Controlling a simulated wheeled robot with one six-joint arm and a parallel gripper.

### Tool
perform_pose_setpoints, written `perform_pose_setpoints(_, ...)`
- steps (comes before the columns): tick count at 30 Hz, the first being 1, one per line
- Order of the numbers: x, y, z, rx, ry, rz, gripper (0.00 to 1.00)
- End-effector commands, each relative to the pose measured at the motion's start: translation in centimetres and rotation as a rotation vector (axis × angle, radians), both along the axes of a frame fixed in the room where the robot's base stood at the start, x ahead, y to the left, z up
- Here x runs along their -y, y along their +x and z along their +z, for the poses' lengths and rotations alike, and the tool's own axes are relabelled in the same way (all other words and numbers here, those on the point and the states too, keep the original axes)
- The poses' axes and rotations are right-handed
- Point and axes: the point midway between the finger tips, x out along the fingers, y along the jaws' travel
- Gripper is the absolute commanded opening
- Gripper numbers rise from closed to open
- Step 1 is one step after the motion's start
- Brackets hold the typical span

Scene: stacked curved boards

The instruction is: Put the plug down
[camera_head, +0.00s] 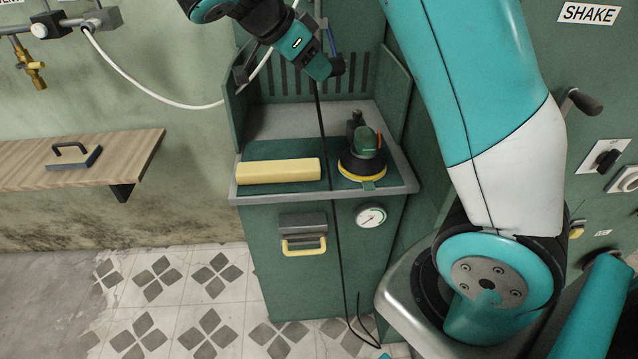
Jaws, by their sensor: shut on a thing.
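My gripper (332,68) is at the top centre, above the back of the green cabinet's worktop. It is shut on the plug, which is mostly hidden by the gripper; a small dark piece shows at the fingertips. A thin black cable (327,140) hangs from the gripper. It runs down past the worktop and the cabinet front to the floor, where it bends near the cabinet's foot.
The worktop (290,122) holds a yellow block (278,171) and a sander with a yellow pad (363,158). Bare worktop lies behind them. A wooden shelf (120,150) with a handled tool (74,156) is at the left. A white hose (150,92) loops behind my arm.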

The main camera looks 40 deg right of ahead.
Motion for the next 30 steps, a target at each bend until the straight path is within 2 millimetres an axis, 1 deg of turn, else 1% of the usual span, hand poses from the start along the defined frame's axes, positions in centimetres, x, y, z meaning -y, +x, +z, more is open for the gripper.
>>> perform_pose_setpoints(1,0.0,0.0,-1.0,0.000,0.000,0.000,0.00)
perform_pose_setpoints(5,0.1,0.0,-2.0,-0.001,-0.001,-0.001,0.00)
perform_pose_setpoints(8,0.1,0.0,-3.3,-0.003,-0.001,0.000,0.00)
perform_pose_setpoints(11,0.2,-0.1,-5.7,-0.008,-0.001,-0.001,0.00)
perform_pose_setpoints(18,0.2,-0.1,-12.4,-0.008,-0.002,0.000,0.00)
perform_pose_setpoints(21,0.2,-0.1,-14.7,-0.006,-0.002,-0.001,0.00)
perform_pose_setpoints(24,0.2,-0.1,-16.4,-0.004,0.000,-0.002,0.00)
perform_pose_setpoints(29,0.2,0.0,-17.7,-0.002,-0.001,-0.001,0.00)
perform_pose_setpoints(30,0.2,-0.1,-18.2,-0.004,0.000,-0.002,0.00)
